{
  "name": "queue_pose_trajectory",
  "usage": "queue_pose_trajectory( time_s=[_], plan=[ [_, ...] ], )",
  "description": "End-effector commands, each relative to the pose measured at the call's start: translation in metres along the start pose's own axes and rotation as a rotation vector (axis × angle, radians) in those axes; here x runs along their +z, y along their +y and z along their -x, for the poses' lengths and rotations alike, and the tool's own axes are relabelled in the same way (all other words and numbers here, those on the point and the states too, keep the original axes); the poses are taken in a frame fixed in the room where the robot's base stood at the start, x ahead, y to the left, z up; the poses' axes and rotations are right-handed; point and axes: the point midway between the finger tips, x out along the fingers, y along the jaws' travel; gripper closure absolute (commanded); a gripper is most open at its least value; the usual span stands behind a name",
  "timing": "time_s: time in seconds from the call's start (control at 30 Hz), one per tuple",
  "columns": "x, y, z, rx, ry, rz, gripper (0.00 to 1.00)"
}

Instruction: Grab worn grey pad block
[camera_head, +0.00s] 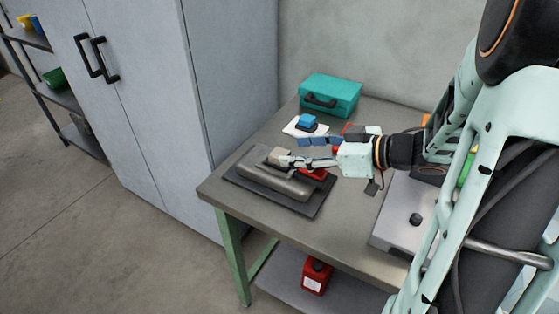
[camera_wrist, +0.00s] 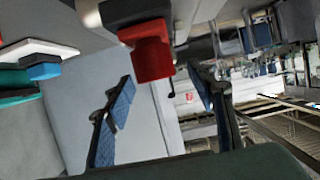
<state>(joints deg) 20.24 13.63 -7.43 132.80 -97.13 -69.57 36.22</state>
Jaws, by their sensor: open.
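A small beige-grey block (camera_head: 278,155), probably the worn pad block, sits at the upper side of a grey metal machine body (camera_head: 268,181) on the table. My gripper (camera_head: 293,151) reaches in from the right with its fingers apart, the tip of the lower one close to the block. I cannot tell whether they touch. In the wrist view my gripper (camera_wrist: 163,88) is open, with blue pads and nothing clearly between them. A red part (camera_wrist: 152,52) with a dark top shows beyond the fingers. I cannot make out the grey block for certain there.
A dark mat (camera_head: 235,180) lies under the machine. A blue-topped block (camera_head: 308,119) stands on a white card (camera_head: 292,128), near a teal case (camera_head: 331,94). A grey cabinet (camera_head: 150,100) stands left of the table.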

Motion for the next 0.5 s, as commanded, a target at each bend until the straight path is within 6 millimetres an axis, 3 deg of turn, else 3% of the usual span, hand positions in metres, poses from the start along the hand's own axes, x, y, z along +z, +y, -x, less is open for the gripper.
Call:
queue_pose_trajectory(
  time_s=[0.3,0.5],
  plan=[
    [0.007,-0.005,-0.043,-0.002,0.000,0.000,0.49],
    [0.005,-0.005,-0.052,0.000,0.001,0.000,0.49]
  ],
)
